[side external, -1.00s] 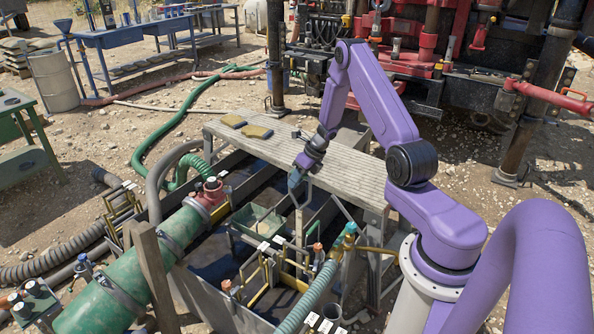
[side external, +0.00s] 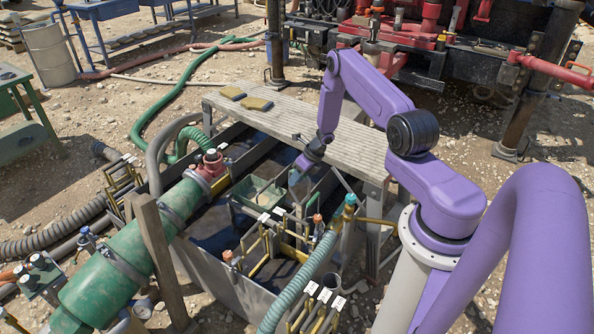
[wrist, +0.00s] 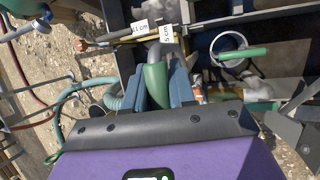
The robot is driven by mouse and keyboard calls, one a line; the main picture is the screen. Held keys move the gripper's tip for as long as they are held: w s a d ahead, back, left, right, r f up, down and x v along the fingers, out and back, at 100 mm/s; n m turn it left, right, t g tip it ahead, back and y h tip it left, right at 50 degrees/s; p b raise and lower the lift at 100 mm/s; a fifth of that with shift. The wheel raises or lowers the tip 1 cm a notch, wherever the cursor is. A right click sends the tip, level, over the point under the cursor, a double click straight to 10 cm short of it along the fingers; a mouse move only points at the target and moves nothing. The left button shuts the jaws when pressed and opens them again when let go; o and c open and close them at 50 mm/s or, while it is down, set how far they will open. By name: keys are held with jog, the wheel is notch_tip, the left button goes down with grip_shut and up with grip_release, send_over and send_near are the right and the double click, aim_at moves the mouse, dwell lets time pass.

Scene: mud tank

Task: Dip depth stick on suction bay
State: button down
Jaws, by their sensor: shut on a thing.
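My gripper (side external: 296,177) hangs low over the open mud tank (side external: 207,295) in the side view. In the wrist view its blue fingers (wrist: 168,90) are shut on the green handle of the depth stick (wrist: 155,82). The stick's grey upper end bends forward, and its lower end is hidden, so I cannot tell whether it touches mud. Dark mud (side external: 218,240) lies in the tank's bays, split by metal walls. White tags reading 11 cm (wrist: 140,29) and 5 cm (wrist: 166,34) show just ahead of the fingers. I cannot tell which bay is suction.
A grating walkway (side external: 300,125) lies behind the gripper, with two tan pads on it. A green tray (side external: 257,195), yellow brackets and a teal hose (side external: 310,275) crowd the tank. A white ring with a green handle (wrist: 240,53) is right of the fingers.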

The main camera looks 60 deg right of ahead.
aim_at(297, 204)
jog(key=shift+f, duration=5.7)
